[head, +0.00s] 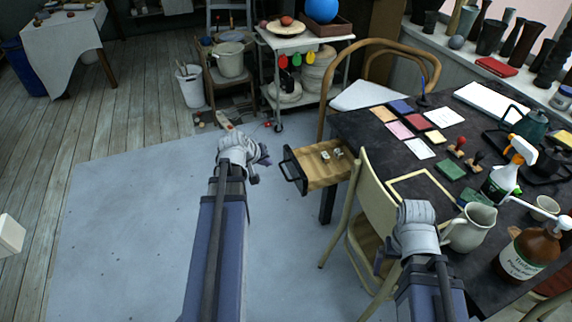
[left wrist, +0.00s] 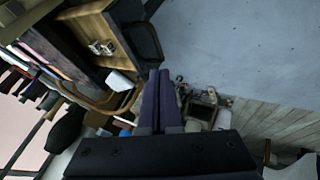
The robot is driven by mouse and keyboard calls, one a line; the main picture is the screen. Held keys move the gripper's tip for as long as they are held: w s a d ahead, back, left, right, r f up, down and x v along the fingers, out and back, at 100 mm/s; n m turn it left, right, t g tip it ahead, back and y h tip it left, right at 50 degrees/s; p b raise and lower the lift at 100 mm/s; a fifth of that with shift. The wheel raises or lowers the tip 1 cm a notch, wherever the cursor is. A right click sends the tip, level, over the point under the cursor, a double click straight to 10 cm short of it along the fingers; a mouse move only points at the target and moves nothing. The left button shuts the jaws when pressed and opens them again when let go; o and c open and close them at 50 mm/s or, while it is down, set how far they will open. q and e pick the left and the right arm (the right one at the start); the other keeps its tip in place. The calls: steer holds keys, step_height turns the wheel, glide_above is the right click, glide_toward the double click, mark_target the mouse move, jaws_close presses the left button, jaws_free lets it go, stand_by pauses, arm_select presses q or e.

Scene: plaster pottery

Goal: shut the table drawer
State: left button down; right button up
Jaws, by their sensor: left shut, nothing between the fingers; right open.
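The table drawer (head: 322,175) sticks out of the left side of the dark table (head: 352,128), with a black handle (head: 292,170) on its front and small pale items inside. The left wrist view also shows the open drawer (left wrist: 88,22) at upper left and its handle (left wrist: 142,42). My left gripper (head: 262,160) is shut and empty, just left of the handle with a small gap. Its closed purple fingers (left wrist: 160,78) show in the left wrist view. My right gripper (head: 381,262) is open beside the chair, mostly hidden behind its own wrist.
A cream chair (head: 374,208) stands at the table just right of the drawer. A bentwood chair (head: 328,92) stands behind it. The tabletop holds colour tiles, a jug (head: 470,228), a spray bottle (head: 503,175) and a brown bottle (head: 528,255). The floor left of the drawer is clear.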

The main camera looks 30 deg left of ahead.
arm_select(q)
steer(key=b, duration=0.8)
glide_toward(292, 168)
step_height(292, 168, down, 4)
steer(key=a, duration=0.3)
steer(key=shift+w+d+r, duration=0.15)
steer(key=shift+w+d, duration=1.3)
steer(key=w+d, duration=0.4)
steer(key=w, duration=0.1)
steer(key=w+d, duration=0.5)
steer(key=w, duration=0.1)
steer(key=w+d, duration=0.5)
steer(key=shift+w, duration=0.3)
steer(key=shift+s, duration=0.1)
